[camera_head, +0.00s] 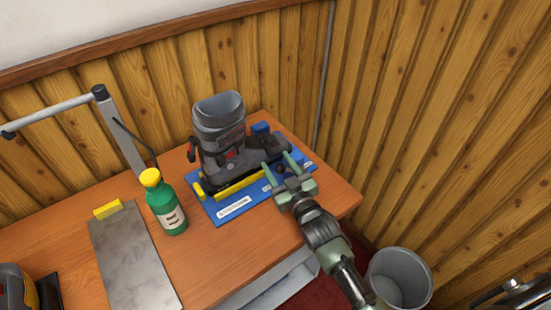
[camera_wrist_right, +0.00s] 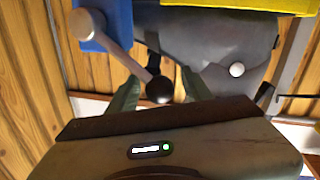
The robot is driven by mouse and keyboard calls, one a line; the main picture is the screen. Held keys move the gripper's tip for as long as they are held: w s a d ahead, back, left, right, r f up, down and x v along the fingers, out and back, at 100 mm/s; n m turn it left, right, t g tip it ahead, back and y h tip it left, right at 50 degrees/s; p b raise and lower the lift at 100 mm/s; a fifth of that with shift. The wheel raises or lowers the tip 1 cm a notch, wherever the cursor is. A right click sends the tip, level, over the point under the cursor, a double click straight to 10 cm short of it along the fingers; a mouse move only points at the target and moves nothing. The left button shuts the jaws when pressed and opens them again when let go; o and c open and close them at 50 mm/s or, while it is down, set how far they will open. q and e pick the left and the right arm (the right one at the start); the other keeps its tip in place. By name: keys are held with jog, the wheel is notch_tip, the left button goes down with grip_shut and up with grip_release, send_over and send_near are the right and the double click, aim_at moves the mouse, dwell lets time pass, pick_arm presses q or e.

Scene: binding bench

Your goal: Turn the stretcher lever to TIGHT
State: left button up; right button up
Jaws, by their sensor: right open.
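A grey and black ski boot (camera_head: 219,122) stands on a blue base plate (camera_head: 290,188) at the back right of the bench. The boot also shows in the right wrist view (camera_wrist_right: 222,42). The stretcher lever (camera_wrist_right: 118,54) runs from a round tan end to a black ball knob (camera_wrist_right: 159,90). My right gripper (camera_head: 277,162) is open at the front right of the boot. In the right wrist view its fingers (camera_wrist_right: 160,80) lie on either side of the knob; I cannot tell whether they touch it. The lever's TIGHT marking is not readable. My left gripper is out of view.
A green bottle (camera_head: 167,207) with a yellow cap stands left of the plate. A grey metal sheet (camera_head: 132,262) lies on the wooden bench (camera_head: 215,262). A lamp-like arm (camera_head: 122,130) rises behind. A grey bin (camera_head: 400,279) stands right of the bench. Wooden walls close off the back and right.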

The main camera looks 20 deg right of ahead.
jog(key=shift+w+a, duration=0.1)
jog(key=shift+w, duration=0.65)
grip_shut()
dwell(0.9)
